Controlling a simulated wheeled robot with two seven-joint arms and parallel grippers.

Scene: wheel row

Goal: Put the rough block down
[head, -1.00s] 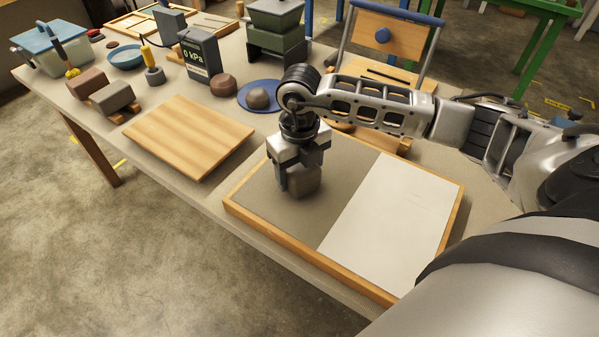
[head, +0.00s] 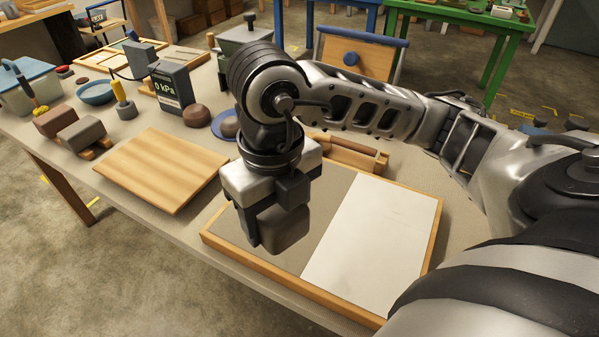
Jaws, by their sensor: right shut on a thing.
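My right gripper (head: 274,212) is shut on the rough block (head: 286,236), a dark grey-brown block with rounded edges. The block hangs below the fingers, over the grey left half of a wood-framed tray (head: 262,266). It looks raised above the tray surface. The fingers hide its upper part. The tray's right half is a pale, smooth panel (head: 372,232) with nothing on it. My left gripper is not in view.
A bare wooden board (head: 160,168) lies left of the tray.

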